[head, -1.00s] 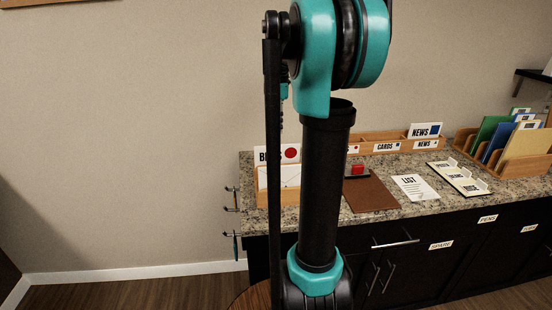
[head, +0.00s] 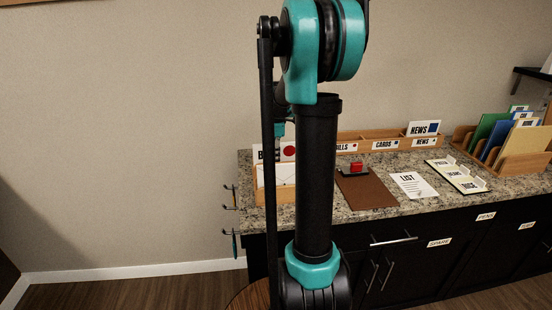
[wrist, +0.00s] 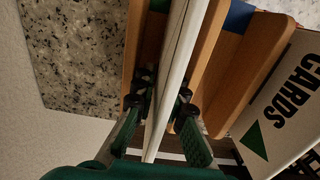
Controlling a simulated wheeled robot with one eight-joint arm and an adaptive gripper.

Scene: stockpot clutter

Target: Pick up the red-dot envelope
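In the head view a white card with a red dot (head: 289,151) stands at the left end of the counter, partly covered by my arm. A white envelope (head: 284,175) stands in front of it in a wooden holder. In the wrist view a thin white upright piece (wrist: 169,85) is seen edge-on in a wooden rack (wrist: 207,55); its face and any dot are hidden. My gripper (wrist: 163,98) has one finger on each side of this piece. Small gaps seem to show, so the fingers look open around it. The gripper is hidden in the head view.
The brown mat (head: 367,192), a red-topped stamp, a LIST sheet (head: 412,185) and a rack of folders (head: 520,150) lie rightward. The wall is close behind.

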